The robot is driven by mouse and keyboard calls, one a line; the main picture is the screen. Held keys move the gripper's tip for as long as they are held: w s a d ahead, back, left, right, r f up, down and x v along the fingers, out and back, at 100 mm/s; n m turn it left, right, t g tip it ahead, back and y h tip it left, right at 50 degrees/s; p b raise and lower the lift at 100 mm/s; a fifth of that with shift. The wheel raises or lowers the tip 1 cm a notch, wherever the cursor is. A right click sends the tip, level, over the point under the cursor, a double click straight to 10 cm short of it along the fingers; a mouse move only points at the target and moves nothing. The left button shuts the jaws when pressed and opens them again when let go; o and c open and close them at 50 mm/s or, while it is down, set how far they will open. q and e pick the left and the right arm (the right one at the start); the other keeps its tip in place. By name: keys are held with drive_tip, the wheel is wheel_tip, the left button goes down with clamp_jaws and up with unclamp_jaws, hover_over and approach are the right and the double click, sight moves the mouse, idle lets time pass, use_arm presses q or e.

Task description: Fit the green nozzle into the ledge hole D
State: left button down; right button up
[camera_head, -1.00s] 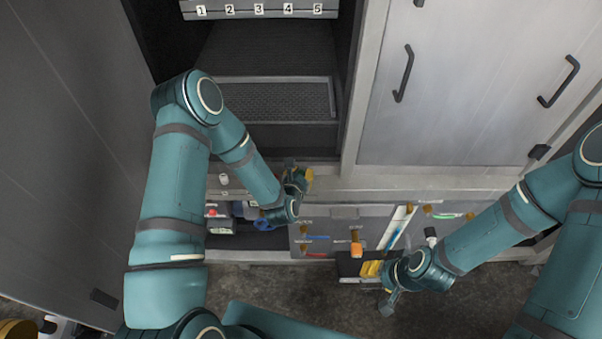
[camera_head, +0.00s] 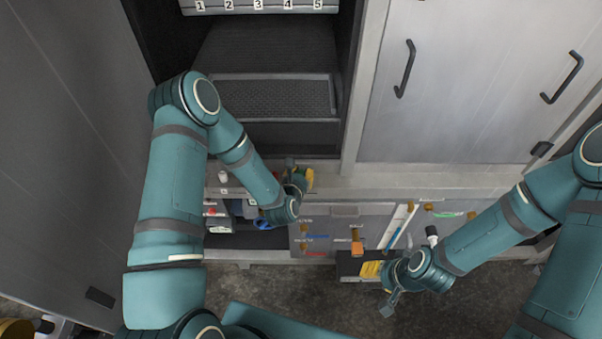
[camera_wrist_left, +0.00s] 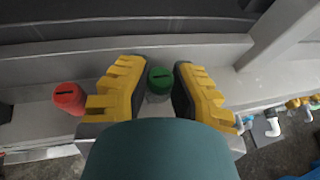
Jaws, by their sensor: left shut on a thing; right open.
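The green nozzle (camera_wrist_left: 160,78) has a round green top with a dark slot. In the left wrist view it stands between the yellow-padded fingers of my left gripper (camera_wrist_left: 159,88). The gripper is shut on it. In the head view my left gripper (camera_head: 304,180) is at the ledge (camera_head: 390,183), and the nozzle is hidden there. I cannot make out hole D or tell whether the nozzle is in a hole. My right gripper (camera_head: 371,269) is open, low in front of the cabinet, away from the ledge.
A red-topped nozzle (camera_wrist_left: 68,97) stands left of my left gripper in the wrist view. A white piece (camera_head: 223,177) stands on the ledge farther left. Below are an open compartment with small items, and an orange-handled piece (camera_head: 357,248) near my right gripper. The ledge's right stretch looks clear.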

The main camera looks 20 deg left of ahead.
use_arm(q)
drive_tip(key=shift+f+b, duration=0.45)
idle(0.3)
drive_tip(key=c, duration=0.9)
unclamp_jaws()
drive_tip(key=v, duration=1.2)
drive_tip(key=shift+r, duration=0.1)
